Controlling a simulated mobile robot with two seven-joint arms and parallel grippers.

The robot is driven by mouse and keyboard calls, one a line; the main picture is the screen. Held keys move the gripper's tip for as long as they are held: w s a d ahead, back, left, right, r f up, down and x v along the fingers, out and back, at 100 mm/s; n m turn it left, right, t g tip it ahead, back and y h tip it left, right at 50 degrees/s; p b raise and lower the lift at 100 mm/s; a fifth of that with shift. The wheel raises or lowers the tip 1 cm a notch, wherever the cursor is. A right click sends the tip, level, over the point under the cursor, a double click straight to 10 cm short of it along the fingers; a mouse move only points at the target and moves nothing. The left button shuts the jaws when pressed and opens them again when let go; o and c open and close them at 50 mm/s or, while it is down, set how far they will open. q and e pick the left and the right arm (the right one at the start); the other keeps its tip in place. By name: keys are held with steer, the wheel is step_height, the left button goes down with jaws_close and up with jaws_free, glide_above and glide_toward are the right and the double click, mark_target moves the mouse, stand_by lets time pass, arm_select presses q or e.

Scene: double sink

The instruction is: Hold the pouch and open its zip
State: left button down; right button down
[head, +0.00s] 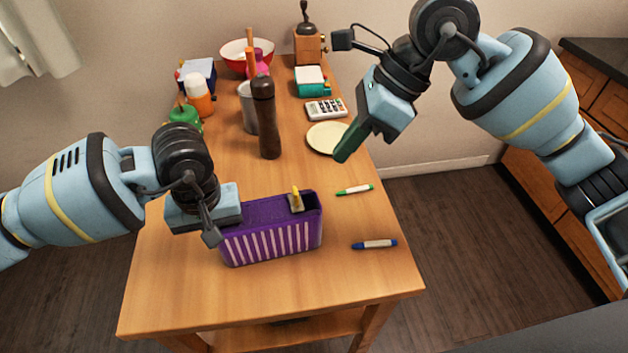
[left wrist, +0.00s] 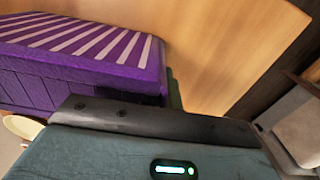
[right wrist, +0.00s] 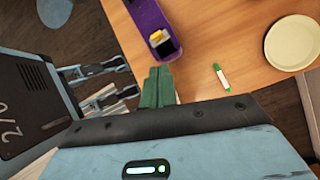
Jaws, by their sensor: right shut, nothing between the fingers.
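The purple pouch (head: 270,240) with white stripes stands on the wooden table, its long side facing the near edge. A grey piece with a yellow tab (head: 297,200) sits on its top near the right end. It also shows in the right wrist view (right wrist: 160,41). My left gripper (head: 214,226) is at the pouch's left end. In the left wrist view, a green finger (left wrist: 174,92) shows beside the pouch end (left wrist: 132,62); the other finger is hidden, so its grip is unclear. My right gripper (head: 345,152) is shut and empty, raised above the table's right side, apart from the pouch.
A green marker (head: 355,190) and a blue marker (head: 374,244) lie right of the pouch. The table's front is clear.

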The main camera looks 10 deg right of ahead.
steer(key=w+d+f+n+g+y, duration=0.1)
steer(key=d+n+y, duration=0.2)
steer(key=d, duration=0.3)
steer(key=shift+w+d+n, duration=0.3)
steer(key=shift+w+n, duration=0.05)
steer(key=shift+n, duration=0.15)
steer(key=shift+a+f, duration=0.15)
glide_toward(300, 201)
step_height(300, 201, down, 3)
steer(key=a, duration=0.3)
steer(key=shift+s+a+f, duration=0.1)
steer(key=shift+s+a, duration=0.05)
steer(key=shift+a, duration=0.6)
